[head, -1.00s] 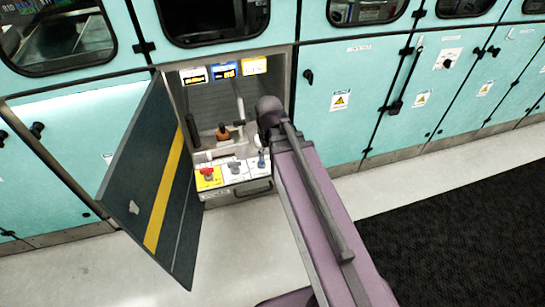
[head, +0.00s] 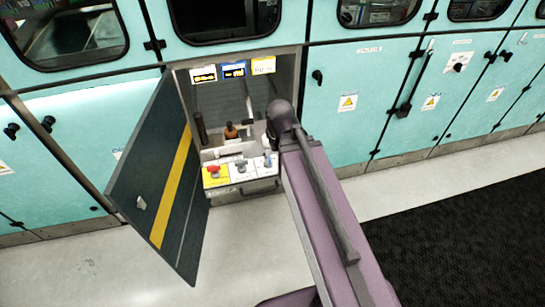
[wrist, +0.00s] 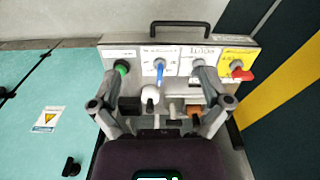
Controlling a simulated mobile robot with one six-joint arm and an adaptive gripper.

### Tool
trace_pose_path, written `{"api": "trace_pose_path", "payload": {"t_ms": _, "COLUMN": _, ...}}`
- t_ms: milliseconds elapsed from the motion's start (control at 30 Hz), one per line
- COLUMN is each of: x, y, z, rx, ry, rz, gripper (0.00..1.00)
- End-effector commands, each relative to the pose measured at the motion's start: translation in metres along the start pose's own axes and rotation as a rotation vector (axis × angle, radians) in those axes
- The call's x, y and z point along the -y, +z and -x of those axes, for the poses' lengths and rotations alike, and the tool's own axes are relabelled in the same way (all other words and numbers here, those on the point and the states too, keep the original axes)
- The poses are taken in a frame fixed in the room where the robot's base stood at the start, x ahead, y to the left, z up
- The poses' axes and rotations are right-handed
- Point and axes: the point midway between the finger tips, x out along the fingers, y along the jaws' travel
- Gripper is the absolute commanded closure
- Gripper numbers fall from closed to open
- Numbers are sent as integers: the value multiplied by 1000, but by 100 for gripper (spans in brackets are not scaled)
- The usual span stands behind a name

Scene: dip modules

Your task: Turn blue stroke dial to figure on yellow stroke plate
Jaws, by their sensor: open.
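The blue dial (wrist: 160,72) stands on a white panel in the wrist view, between a green knob (wrist: 122,68) and a grey dial (wrist: 198,66). It also shows at the right of the visible dials in the head view (head: 267,160). My gripper (wrist: 160,78) is open, its two fingers spread wide either side of the blue dial, with nothing held. In the head view my arm hides the gripper. The yellow plate (head: 263,65) is at the top right of the cabinet opening; its figure is too small to read.
A red dial (wrist: 240,71) sits on a yellow panel at the far end of the row. A blue plate (head: 233,69) and another plate (head: 203,75) hang beside the yellow one. The open dark door (head: 155,180) stands left of the opening. The floor in front is clear.

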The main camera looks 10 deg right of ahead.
Motion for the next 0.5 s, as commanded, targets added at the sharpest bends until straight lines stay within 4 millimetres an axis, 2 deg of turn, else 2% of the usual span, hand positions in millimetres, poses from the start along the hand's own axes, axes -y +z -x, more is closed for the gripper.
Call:
{"api": "trace_pose_path", "payload": {"t_ms": 167, "x": 0, "y": -21, "z": -5, "rx": 0, "ry": 0, "rz": 154, "gripper": 0}}
{"api": "trace_pose_path", "payload": {"t_ms": 500, "x": -4, "y": -72, "z": -16, "rx": 0, "ry": 0, "rz": 621, "gripper": 0}}
